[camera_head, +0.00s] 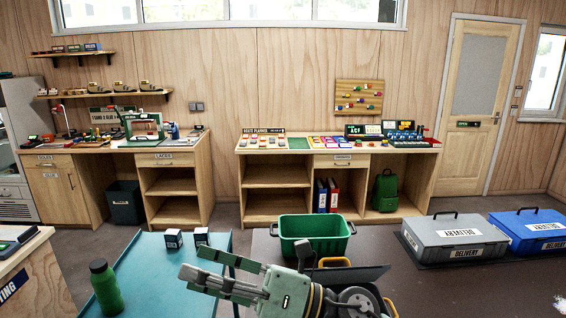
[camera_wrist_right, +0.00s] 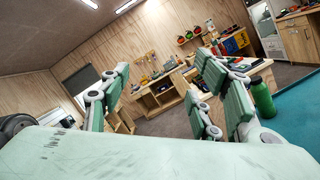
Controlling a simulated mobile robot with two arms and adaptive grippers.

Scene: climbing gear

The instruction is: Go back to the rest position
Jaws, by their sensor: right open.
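My right gripper (camera_head: 200,268) reaches in from the lower right of the head view, over the teal table top (camera_head: 155,268). Its pale green and grey fingers point left and stand apart, with nothing between them. In the right wrist view the same gripper (camera_wrist_right: 165,72) shows with its fingers spread and the room visible between them. My left gripper is in neither view.
A green bottle (camera_head: 106,288) stands left of my right gripper, and two small dark boxes (camera_head: 173,239) stand behind it. A green crate (camera_head: 312,232), a grey delivery case (camera_head: 455,241) and a blue one (camera_head: 533,231) are on the dark table. Desks line the back wall.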

